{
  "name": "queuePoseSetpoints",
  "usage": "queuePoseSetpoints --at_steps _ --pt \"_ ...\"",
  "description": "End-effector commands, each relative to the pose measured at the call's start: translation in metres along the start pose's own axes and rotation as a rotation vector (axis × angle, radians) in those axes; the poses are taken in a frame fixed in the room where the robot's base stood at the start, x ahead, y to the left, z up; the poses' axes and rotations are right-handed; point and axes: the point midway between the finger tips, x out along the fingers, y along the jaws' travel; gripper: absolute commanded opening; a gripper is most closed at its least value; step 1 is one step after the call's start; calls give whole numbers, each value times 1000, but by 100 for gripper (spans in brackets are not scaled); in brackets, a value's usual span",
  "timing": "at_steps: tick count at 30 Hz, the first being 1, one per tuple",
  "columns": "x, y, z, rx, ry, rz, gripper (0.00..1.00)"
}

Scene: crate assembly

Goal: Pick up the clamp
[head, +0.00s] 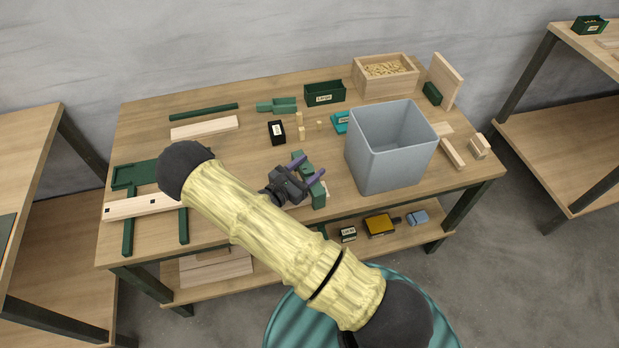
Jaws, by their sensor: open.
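My gripper (314,164) is open, with two purple fingers reaching over the front middle of the workbench. A long green piece (319,194) lies under and between the fingers, partly hidden by the gripper. It may be the clamp, but its shape is too covered to be sure. Another green piece with a stepped shape (283,105) lies farther back on the workbench, apart from the gripper. I see nothing held between the fingers.
A tall grey bin (390,155) stands just right of my gripper. A small black box (277,132) and small wooden blocks (300,128) lie behind it. A wooden crate (384,88) and a green labelled box (325,94) stand at the back. A green frame (128,176) lies left.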

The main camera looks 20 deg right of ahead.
Motion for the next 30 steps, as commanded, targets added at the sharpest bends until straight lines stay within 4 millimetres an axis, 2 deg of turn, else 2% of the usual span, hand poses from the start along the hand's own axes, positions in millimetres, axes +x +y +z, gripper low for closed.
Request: queuePoseSetpoints --at_steps 3,4,12,23,30 --pt "0 0 0 0 0 0 56" --pt "0 0 0 0 0 0 52" --pt "0 0 0 0 0 0 0" --pt "0 0 6 1 -2 0 0" --pt "0 1 38 4 -2 0 0"
